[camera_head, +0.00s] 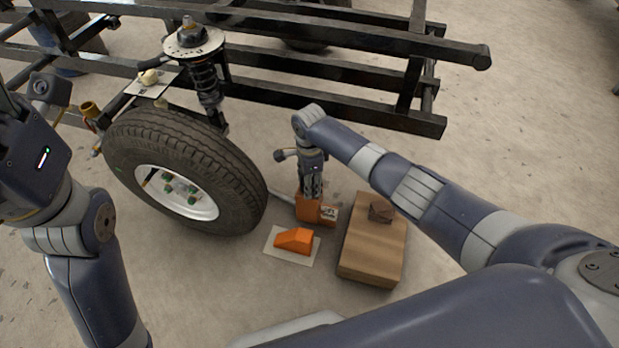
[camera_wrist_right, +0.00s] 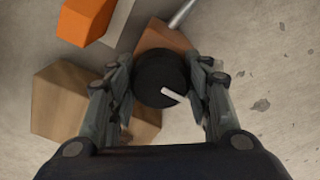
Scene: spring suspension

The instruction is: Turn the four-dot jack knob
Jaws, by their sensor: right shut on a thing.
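The orange jack (camera_head: 308,210) stands on the floor to the right of the wheel, with a small white label (camera_head: 329,214) on its side; I cannot read dots on it. My right gripper (camera_head: 312,194) points down over the jack and hides its top. In the right wrist view, the black round knob (camera_wrist_right: 160,75) with a white mark sits between the two fingers of my right gripper (camera_wrist_right: 162,95), which is shut on it. My left arm is at the left edge; its fingers are out of view.
An orange wedge (camera_head: 294,240) lies on a white sheet in front. A wooden block (camera_head: 370,250) is at the right. Open floor lies beyond it.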

